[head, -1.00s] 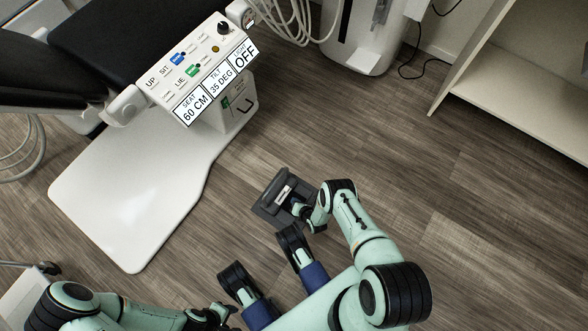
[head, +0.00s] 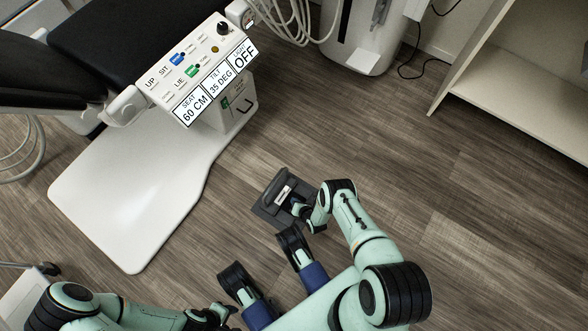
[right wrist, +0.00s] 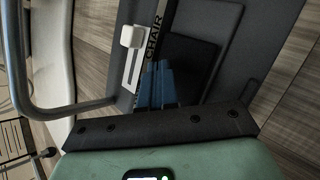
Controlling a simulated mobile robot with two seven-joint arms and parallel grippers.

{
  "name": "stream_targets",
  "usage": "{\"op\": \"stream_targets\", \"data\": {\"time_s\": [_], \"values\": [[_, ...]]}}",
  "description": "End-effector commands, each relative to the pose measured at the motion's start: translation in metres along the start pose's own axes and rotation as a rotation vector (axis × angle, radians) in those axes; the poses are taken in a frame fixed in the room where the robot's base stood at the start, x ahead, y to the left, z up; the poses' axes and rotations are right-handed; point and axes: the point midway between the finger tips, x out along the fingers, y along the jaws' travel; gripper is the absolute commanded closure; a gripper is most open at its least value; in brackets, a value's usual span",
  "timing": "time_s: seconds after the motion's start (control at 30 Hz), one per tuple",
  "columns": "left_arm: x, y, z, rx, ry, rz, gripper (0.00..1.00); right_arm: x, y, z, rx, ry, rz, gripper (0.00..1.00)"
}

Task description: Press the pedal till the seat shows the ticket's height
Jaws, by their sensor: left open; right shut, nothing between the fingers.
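The grey foot pedal (head: 272,196) lies on the floor in the middle of the head view. In the right wrist view it is marked CHAIR, with a dark pad (right wrist: 188,68) and a white slider knob (right wrist: 131,37). My right gripper (head: 298,207) is over the pedal; its blue fingers (right wrist: 160,84) are shut and empty at the pad, but I cannot tell if they touch. The seat display (head: 191,106) reads SEAT 60 CM. My left gripper (head: 222,312) is open near the bottom edge, away from the pedal. I cannot make out a ticket.
The control panel (head: 198,62) also shows TILT 35 DEG and light OFF, with knobs and switches. The white chair base plate (head: 130,205) lies left of the pedal. A metal bar (right wrist: 75,112) arches beside the pad. The wood floor (head: 470,220) at right is clear.

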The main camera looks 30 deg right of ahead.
Motion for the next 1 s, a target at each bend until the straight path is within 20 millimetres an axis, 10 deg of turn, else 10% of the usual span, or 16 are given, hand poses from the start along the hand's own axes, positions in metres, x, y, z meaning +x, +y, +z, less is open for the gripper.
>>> {"op": "stream_targets", "data": {"time_s": [1.0], "values": [[0.0000,0.0000,0.0000,0.000,0.000,0.000,0.47,0.0060,-0.0045,-0.0042,0.000,0.000,0.000,1.00]]}}
